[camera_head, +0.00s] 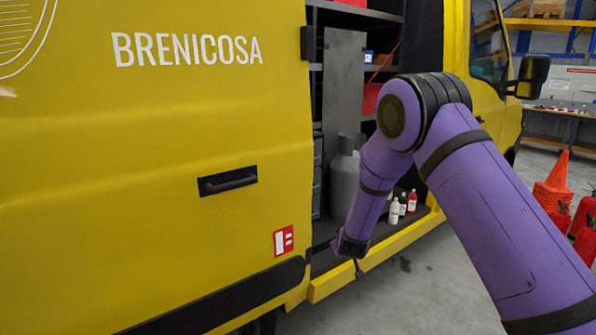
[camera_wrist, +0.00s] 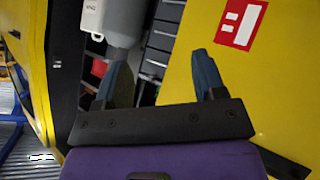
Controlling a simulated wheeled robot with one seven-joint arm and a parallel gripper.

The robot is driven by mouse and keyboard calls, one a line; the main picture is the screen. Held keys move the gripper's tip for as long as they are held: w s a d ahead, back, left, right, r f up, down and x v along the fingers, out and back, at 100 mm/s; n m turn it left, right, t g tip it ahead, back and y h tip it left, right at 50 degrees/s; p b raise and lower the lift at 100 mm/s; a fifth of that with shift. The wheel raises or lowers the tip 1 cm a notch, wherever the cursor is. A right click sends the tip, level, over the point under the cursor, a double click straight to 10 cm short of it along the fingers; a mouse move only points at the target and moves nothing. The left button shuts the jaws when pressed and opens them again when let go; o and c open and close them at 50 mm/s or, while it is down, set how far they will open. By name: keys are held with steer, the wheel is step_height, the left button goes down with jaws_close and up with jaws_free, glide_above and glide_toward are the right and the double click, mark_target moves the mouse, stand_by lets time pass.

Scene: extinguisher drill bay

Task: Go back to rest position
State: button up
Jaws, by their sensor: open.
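My gripper (camera_wrist: 162,85) is open in the wrist view, with two bluish fingers spread apart and nothing between them. In the head view my purple arm reaches forward and down. My gripper (camera_head: 350,255) there hangs low at the van's open side doorway, near the sill, its fingers mostly hidden. A grey cylinder (camera_head: 344,180) stands inside the doorway, just behind my forearm; it also shows in the wrist view (camera_wrist: 124,25) beyond the left finger. I cannot tell how near the fingers are to it.
The yellow van (camera_head: 150,140) fills the left, with a door handle (camera_head: 228,181) and a red-white sticker (camera_head: 283,240). Small bottles (camera_head: 394,211) stand on the van floor right of my forearm. Orange cones (camera_head: 555,180) and red extinguishers (camera_head: 584,215) stand at the right. Some floor (camera_head: 400,290) is clear.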

steer(key=s+d+r+m+g+y, duration=0.1)
steer(key=s+d+r, duration=0.1)
steer(key=s+r, duration=0.55)
steer(key=s+d+r+m+g+y, duration=0.1)
steer(key=s+d+r, duration=0.25)
steer(key=r, duration=0.75)
steer(key=s+d+r+g, duration=0.1)
steer(key=s+d+r, duration=0.1)
steer(key=s+r, duration=0.6)
steer(key=s+d+r+m+g, duration=0.1)
steer(key=s+d+r, duration=0.3)
steer(key=s, duration=1.1)
steer(key=s+d+r+m+g+h, duration=0.1)
steer(key=s+d+r+m, duration=0.1)
steer(key=s, duration=1.3)
step_height(320, 180, up, 2)
steer(key=shift+s+d+r+g, duration=0.15)
steer(key=shift+d+g, duration=0.25)
steer(key=shift+d, duration=0.5)
